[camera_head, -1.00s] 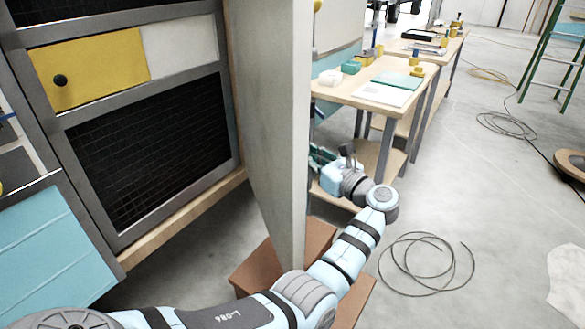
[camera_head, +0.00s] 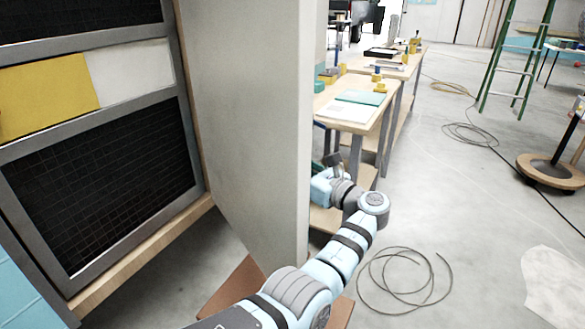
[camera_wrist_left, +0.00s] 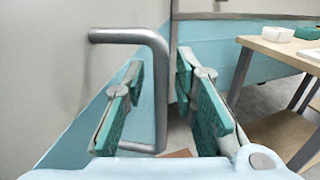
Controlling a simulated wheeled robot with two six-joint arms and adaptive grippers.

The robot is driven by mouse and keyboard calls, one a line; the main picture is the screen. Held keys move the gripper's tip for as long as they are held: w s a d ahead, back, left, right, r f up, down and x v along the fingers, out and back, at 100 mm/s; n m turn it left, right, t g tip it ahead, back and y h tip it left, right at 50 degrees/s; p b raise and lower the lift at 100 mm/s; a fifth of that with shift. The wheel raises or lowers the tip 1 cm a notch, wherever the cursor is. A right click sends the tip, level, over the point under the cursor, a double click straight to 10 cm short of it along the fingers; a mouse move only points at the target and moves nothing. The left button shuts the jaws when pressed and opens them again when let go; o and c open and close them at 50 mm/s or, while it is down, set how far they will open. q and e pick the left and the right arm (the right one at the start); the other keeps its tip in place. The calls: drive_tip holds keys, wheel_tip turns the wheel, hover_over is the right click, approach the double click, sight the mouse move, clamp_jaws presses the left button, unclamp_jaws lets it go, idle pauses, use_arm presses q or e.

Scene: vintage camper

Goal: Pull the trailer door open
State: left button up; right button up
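The trailer door (camera_head: 245,120) is a tall pale panel standing out from the trailer wall, its free edge toward the right. My left arm reaches past that edge, and my left gripper (camera_head: 325,183) is on the door's far side, partly hidden by the door. In the left wrist view, a grey bent-bar door handle (camera_wrist_left: 160,95) stands out from the door's outer face. My left gripper (camera_wrist_left: 165,95) is open there, its teal-padded fingers apart on either side of the handle's upright bar. My right gripper is not in view.
A brown step (camera_head: 235,288) stands under the door. Wooden workbenches (camera_head: 330,104) with small items stand beyond the door's edge. A coiled cable (camera_head: 405,280) lies on the floor at the right. A green ladder (camera_head: 515,60) stands farther back. Concrete floor between is open.

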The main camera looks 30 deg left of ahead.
use_arm(q)
drive_tip(key=shift+d, duration=0.15)
drive_tip(key=v, duration=0.7)
drive_tip(key=shift+d, duration=0.2)
